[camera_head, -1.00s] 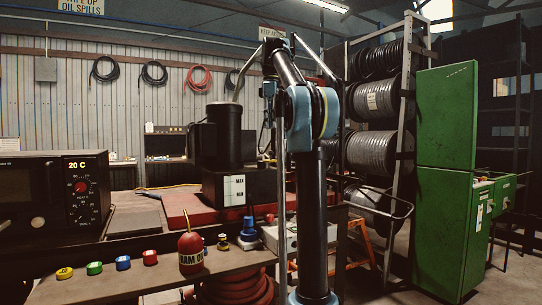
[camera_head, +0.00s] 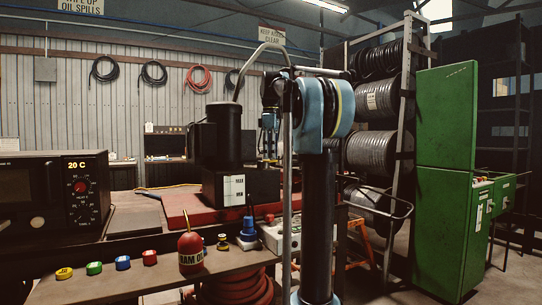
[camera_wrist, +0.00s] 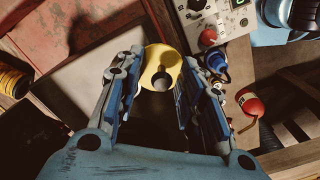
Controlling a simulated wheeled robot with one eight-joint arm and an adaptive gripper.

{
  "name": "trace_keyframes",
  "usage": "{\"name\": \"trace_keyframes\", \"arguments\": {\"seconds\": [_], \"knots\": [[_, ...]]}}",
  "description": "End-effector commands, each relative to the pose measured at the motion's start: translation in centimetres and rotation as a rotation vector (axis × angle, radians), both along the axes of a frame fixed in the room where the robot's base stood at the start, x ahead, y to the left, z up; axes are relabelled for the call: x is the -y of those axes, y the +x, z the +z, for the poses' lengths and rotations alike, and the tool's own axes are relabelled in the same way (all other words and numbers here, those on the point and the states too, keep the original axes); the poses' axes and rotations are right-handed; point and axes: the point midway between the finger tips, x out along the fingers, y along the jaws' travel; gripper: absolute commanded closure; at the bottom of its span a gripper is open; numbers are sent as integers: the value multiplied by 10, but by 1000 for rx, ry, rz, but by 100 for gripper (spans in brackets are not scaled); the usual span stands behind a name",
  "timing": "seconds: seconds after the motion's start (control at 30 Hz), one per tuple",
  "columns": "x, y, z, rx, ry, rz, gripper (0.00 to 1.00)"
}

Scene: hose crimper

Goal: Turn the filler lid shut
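In the wrist view a yellow rounded piece (camera_wrist: 170,58) with a dark keyhole-shaped mark lies between my fingertips; it appears to be the filler lid. My gripper (camera_wrist: 164,62) is open, with one blue finger on each side of it. A narrow gap shows on the right; I cannot tell whether the left finger touches. In the head view my gripper (camera_head: 268,150) points down above the right part of the black tank (camera_head: 262,183), which carries a MAX/MIN gauge (camera_head: 234,190). The lid cannot be made out there.
A red oil can (camera_head: 191,252), a blue fitting (camera_head: 248,230) and several coloured caps stand on the front shelf (camera_head: 130,278). A control box (camera_wrist: 222,18) with a red button is close to the right finger. A tall black cylinder (camera_head: 224,133) rises left of my gripper.

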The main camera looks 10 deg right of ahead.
Motion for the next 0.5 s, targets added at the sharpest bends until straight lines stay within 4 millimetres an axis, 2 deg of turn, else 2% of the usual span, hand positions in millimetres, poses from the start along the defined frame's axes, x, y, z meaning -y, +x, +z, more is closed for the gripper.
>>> {"name": "trace_keyframes", "arguments": {"seconds": [0.27, 0.4, 0.43, 0.5], "knots": [[0, 0, -1, 0, 0, 0, 64], [0, 0, -1, 0, 0, 0, 96], [0, 0, -1, 0, 0, 0, 100], [0, 0, -1, 1, 0, 0, 100]]}}
